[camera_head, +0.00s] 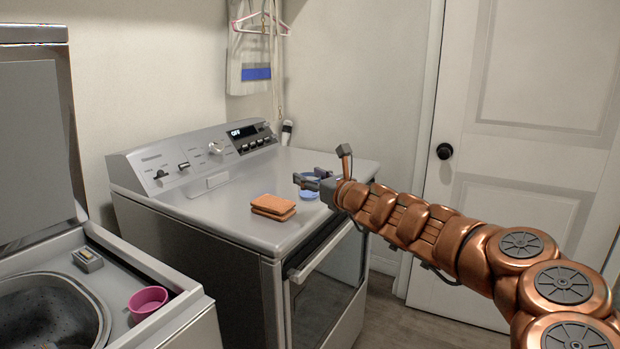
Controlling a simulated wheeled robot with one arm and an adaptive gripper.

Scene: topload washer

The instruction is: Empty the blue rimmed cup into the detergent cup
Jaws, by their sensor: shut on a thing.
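My gripper (309,182) is over the right part of the dryer top, shut on the blue rimmed cup (310,175). The fingers hide most of this cup, so its contents and exact tilt cannot be told. A patch of blue (309,195) shows just below the fingers; I cannot tell whether it is part of the cup or a separate thing on the dryer. A pink cup (148,301) stands upright and open on the washer's right rim, well to the left of my gripper. It is the only other cup in view; no label shows on it.
The open topload washer (165,268) is at left, its drum (45,310) exposed. A small grey box (87,260) sits on its rim. Orange sponges or cloths (273,207) lie on the dryer (230,215). A gap separates the machines. A closed white door (530,150) is at right.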

